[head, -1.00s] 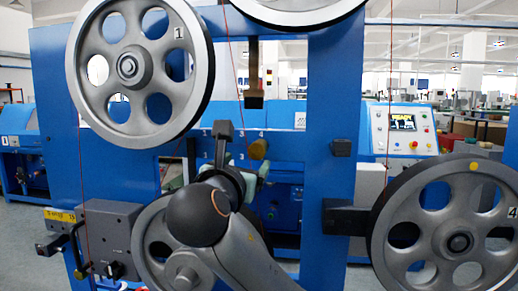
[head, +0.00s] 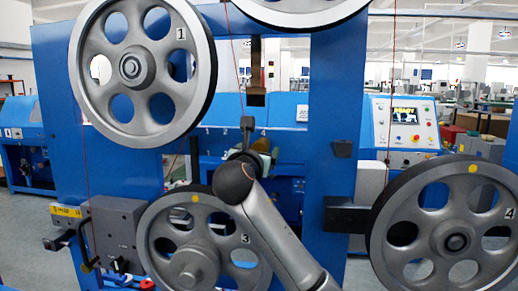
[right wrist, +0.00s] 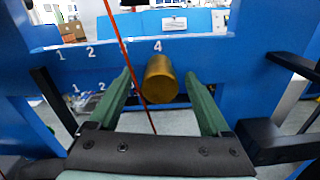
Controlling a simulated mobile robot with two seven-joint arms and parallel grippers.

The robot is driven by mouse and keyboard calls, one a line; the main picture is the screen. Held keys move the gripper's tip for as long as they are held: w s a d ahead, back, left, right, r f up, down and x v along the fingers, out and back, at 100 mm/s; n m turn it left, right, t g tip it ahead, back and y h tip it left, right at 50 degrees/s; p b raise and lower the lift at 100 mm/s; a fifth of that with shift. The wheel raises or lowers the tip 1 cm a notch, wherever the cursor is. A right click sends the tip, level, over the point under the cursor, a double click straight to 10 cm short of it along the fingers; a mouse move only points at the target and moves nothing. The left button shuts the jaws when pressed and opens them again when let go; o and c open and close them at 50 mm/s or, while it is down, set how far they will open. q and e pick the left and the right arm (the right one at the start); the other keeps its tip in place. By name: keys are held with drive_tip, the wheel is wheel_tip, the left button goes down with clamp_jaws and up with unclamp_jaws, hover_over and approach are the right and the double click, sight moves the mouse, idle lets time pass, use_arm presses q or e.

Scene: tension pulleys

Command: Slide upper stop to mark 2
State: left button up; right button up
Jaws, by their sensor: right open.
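The upper stop is a brass cylindrical knob (right wrist: 160,80) on the blue crossbar, just below mark 4 in the right wrist view. In the head view the knob (head: 262,145) shows only partly, behind my right wrist. My right gripper (right wrist: 158,73) is open, with one green finger to each side of the knob. I see gaps between knob and fingers, and cannot tell how deep it sits between them. Marks 1 and 2 (right wrist: 90,52) are left of it; mark 3 is hard to read near the left fingertip. My left gripper is out of view.
A red cord (right wrist: 118,40) runs close by the left finger. A lower row of marks (right wrist: 88,97) shows below the crossbar. Large grey wheels (head: 140,68) stand upper left, below and right (head: 450,240). A brown block (head: 256,78) hangs above. A dark bar (right wrist: 275,140) is at right.

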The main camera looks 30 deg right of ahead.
clamp_jaws()
idle(0.6)
idle(0.3)
